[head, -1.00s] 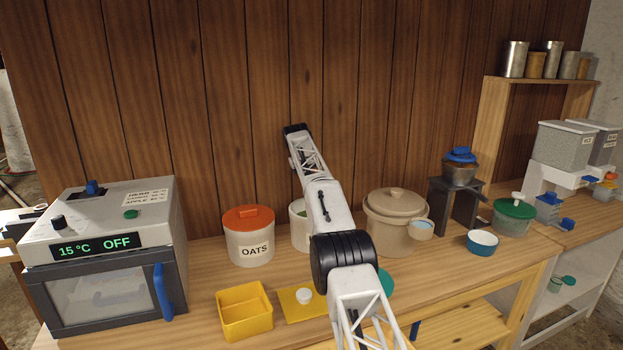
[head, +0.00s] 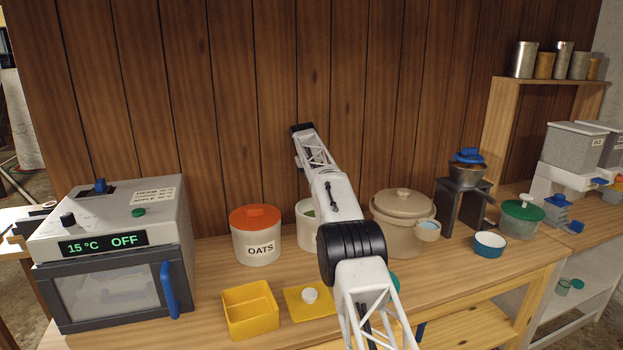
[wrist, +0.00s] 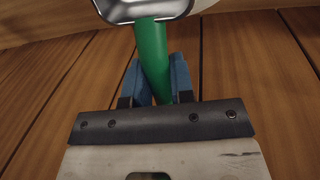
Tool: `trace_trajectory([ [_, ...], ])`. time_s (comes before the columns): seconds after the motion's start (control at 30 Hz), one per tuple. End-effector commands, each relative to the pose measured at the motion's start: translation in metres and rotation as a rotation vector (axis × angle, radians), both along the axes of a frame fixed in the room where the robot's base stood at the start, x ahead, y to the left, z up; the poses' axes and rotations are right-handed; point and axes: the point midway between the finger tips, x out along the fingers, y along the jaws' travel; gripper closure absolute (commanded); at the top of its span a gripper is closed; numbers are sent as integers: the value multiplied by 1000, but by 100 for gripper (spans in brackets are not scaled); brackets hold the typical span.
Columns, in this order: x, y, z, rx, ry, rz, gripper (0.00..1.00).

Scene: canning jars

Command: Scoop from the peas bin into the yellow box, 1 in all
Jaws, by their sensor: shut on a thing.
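In the wrist view, my gripper (wrist: 155,78) is shut with its blue fingers on the green handle (wrist: 151,48) of a metal scoop (wrist: 143,8). Only part of the scoop's metal head shows at the top edge, and its contents cannot be seen. In the head view, a white open bin (head: 304,236) with green contents, seemingly the peas bin, stands partly hidden behind my arm. The yellow box (head: 250,322) is open at the front of the bench and looks empty. My gripper and the scoop cannot be made out in the head view.
A yellow lid with a white knob (head: 310,295) lies right of the box. The oats bin (head: 255,242) with its orange lid stands behind. An oven (head: 110,255) is at left. A large beige crock (head: 400,230) and blue bowl (head: 490,244) are at right.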

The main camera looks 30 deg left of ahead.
Motion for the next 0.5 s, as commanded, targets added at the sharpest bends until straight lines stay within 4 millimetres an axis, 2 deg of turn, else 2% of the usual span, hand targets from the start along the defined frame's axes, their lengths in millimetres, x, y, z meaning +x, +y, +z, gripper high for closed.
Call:
trace_trajectory([
  [0.5,-7,-6,8,55,-57,0,100],
])
